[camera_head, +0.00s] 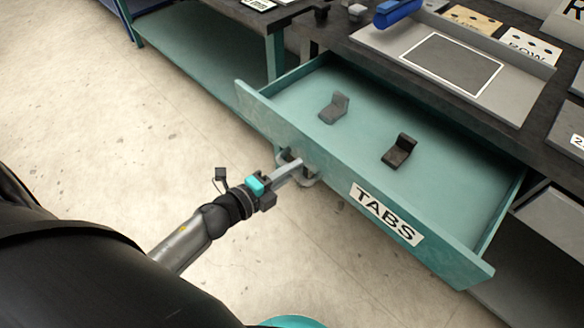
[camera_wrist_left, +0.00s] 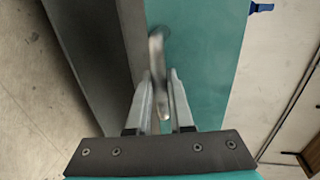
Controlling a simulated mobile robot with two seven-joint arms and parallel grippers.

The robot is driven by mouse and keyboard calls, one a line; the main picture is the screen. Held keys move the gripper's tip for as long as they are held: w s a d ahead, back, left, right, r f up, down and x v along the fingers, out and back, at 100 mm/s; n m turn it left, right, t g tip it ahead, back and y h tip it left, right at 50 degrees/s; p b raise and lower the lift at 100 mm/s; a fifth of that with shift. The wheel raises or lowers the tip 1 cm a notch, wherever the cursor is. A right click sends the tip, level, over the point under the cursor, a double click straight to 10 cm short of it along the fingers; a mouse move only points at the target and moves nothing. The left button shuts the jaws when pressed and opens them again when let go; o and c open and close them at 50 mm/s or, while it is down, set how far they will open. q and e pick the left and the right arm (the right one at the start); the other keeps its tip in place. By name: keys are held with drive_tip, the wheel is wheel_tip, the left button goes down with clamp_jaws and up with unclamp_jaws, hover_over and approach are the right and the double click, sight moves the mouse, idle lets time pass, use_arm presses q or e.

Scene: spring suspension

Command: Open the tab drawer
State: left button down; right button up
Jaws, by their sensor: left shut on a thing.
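The teal tab drawer (camera_head: 440,190) with its white "TABS" label (camera_head: 387,213) is pulled out from under the dark workbench in the head view. Two tabs lie inside it, a grey one (camera_head: 334,108) and a darker one (camera_head: 399,150). My left gripper (camera_head: 290,172) is at the drawer's front face, shut on the metal handle (camera_head: 308,180). In the left wrist view the handle (camera_wrist_left: 157,60) runs between the two fingers (camera_wrist_left: 162,100). My right gripper is not in view.
The dark workbench (camera_head: 330,38) above carries a grey tray (camera_head: 520,105), labelled boards (camera_head: 528,45) and a blue object (camera_head: 397,10). A teal shelf (camera_head: 195,55) stands to the left. The concrete floor (camera_head: 90,120) in front of the drawer looks clear.

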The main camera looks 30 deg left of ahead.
use_arm(q)
drive_tip(key=c, duration=0.8)
unclamp_jaws()
drive_tip(key=p+v, duration=0.1)
drive_tip(key=v, duration=1.1)
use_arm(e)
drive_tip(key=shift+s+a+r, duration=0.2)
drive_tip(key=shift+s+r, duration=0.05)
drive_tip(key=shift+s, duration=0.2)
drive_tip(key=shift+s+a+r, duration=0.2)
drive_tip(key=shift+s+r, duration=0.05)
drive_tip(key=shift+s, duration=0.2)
